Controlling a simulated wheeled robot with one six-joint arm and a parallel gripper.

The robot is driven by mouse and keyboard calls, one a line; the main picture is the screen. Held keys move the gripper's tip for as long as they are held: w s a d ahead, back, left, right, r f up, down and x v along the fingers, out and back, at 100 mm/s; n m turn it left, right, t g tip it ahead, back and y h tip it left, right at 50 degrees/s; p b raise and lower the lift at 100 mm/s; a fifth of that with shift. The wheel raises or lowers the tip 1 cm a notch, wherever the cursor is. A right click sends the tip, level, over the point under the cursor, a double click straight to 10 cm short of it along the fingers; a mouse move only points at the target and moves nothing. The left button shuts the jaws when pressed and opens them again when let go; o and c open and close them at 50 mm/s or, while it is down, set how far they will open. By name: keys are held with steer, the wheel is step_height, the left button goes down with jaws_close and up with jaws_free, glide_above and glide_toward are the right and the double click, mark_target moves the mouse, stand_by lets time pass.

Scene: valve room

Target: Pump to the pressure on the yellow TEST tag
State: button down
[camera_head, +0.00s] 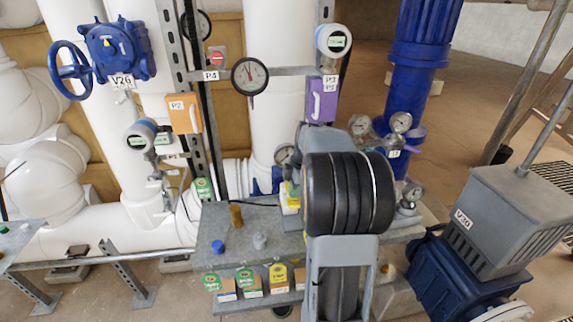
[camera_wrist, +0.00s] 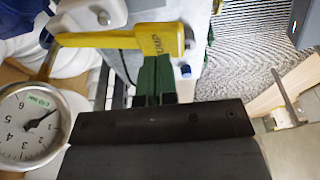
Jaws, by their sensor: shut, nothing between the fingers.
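In the wrist view a yellow lever-like bar (camera_wrist: 115,39) with dark lettering runs across the top. My gripper (camera_wrist: 159,60) has green fingers, shut and empty, with the tips close below the bar; contact is unclear. A round gauge (camera_wrist: 30,125) at the left is turned in the picture, its needle pointing up and right. My arm hides the gripper in the head view.
A blue cap (camera_head: 217,246) and a brass fitting (camera_head: 236,216) stand on the bench. A blue handwheel valve (camera_head: 118,48), a wall gauge (camera_head: 249,76) and white pipes stand behind. A grey machine (camera_head: 515,215) is at the right.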

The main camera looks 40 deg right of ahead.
mark_target(296, 201)
steer(key=shift+f+b, duration=1.85)
steer(key=shift+f, duration=0.75)
steer(key=shift+r+p, duration=1.9)
steer(key=shift+r, duration=0.7)
steer(key=shift+f, duration=0.1)
stand_by(0.4)
stand_by(1.6)
stand_by(0.4)
